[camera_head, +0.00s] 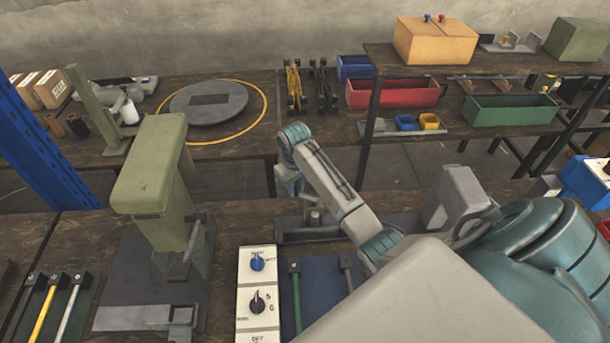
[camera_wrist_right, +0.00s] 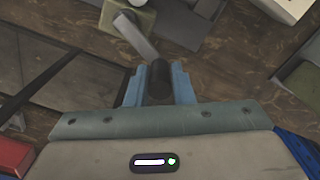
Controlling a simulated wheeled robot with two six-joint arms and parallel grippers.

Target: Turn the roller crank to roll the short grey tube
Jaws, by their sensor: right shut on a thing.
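My right gripper (camera_head: 290,186) reaches down over the front bench in the head view. In the right wrist view its two blue fingers (camera_wrist_right: 159,72) are shut on a dark cylindrical crank handle (camera_wrist_right: 159,90). A grey crank arm (camera_wrist_right: 137,36) runs from the handle up to a greenish block (camera_wrist_right: 128,14). In the head view the handle is hidden behind my gripper and arm. A small grey upright cylinder (camera_head: 315,216) stands on a dark base just below the gripper; I cannot tell whether it is the short grey tube. My left gripper is not in view.
A green press (camera_head: 152,170) stands left of my right arm. A white control panel (camera_head: 257,290) with knobs and a blue mat (camera_head: 322,285) with tools lie in front. A grey machine (camera_head: 455,200) is to the right. The back bench holds a round plate (camera_head: 208,105) and bins.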

